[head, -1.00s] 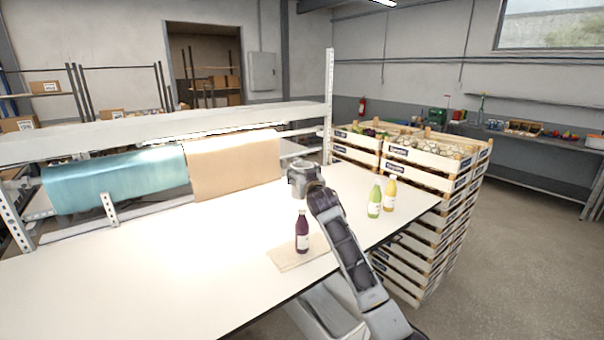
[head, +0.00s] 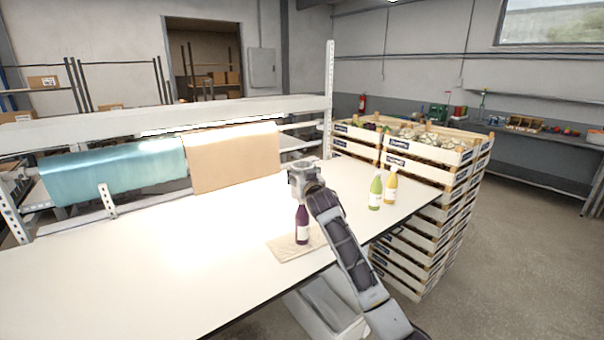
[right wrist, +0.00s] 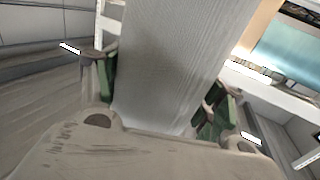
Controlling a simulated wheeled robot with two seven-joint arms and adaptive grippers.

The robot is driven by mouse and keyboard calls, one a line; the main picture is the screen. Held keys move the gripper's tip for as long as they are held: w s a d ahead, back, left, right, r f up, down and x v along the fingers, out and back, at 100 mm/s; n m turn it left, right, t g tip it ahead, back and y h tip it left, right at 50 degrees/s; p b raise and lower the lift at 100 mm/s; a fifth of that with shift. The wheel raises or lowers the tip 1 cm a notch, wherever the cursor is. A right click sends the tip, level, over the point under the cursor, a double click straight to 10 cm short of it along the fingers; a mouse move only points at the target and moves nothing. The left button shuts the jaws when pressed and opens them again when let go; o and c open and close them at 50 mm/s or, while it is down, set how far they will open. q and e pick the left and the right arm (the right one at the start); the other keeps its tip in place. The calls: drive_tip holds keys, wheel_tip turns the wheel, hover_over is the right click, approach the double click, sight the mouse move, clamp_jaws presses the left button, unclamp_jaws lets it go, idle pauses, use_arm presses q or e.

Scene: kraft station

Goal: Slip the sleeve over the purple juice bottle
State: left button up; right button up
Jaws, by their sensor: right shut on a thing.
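The purple juice bottle (head: 302,228) stands upright on a pale square board (head: 285,248) near the table's front edge. My right gripper (head: 311,182) is directly above it in the head view. It is shut on the pale grey sleeve (head: 297,183), a hollow tube whose open top faces up. The sleeve's lower edge appears to meet the bottle's top; whether the cap is inside it cannot be told. In the right wrist view the sleeve (right wrist: 168,65) fills the space between the green finger pads and hides the bottle. My left gripper is not in view.
A green bottle (head: 375,192) and a yellow bottle (head: 391,186) stand at the table's right end. Stacked wooden crates (head: 425,170) stand beyond that end. A shelf rail with teal (head: 115,172) and tan (head: 233,157) sheets runs along the back. The table's left half (head: 120,270) is clear.

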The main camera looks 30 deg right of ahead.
drive_tip(key=b, duration=0.5)
hover_over(304, 220)
drive_tip(key=w, duration=0.3)
drive_tip(key=shift+s+d+f, duration=0.1)
drive_tip(key=shift+d+f, duration=0.05)
drive_tip(key=shift+f, duration=1.35)
drive_tip(key=shift+d+f, duration=0.15)
drive_tip(key=shift+f, duration=1.3)
drive_tip(key=shift+s+d+f, duration=0.1)
drive_tip(key=shift+d+f, duration=0.05)
drive_tip(key=shift+f, duration=1.7)
drive_tip(key=shift+f+b, duration=0.4)
drive_tip(key=shift+f, duration=0.3)
drive_tip(key=shift+f+b, duration=0.8)
drive_tip(key=shift+f, duration=0.8)
drive_tip(key=shift+f+b, duration=0.75)
drive_tip(key=shift+f, duration=0.65)
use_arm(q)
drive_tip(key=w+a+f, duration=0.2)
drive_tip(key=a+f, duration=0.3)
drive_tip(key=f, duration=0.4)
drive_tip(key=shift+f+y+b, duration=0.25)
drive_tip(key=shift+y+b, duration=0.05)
use_arm(e)
drive_tip(key=shift+f, duration=0.6)
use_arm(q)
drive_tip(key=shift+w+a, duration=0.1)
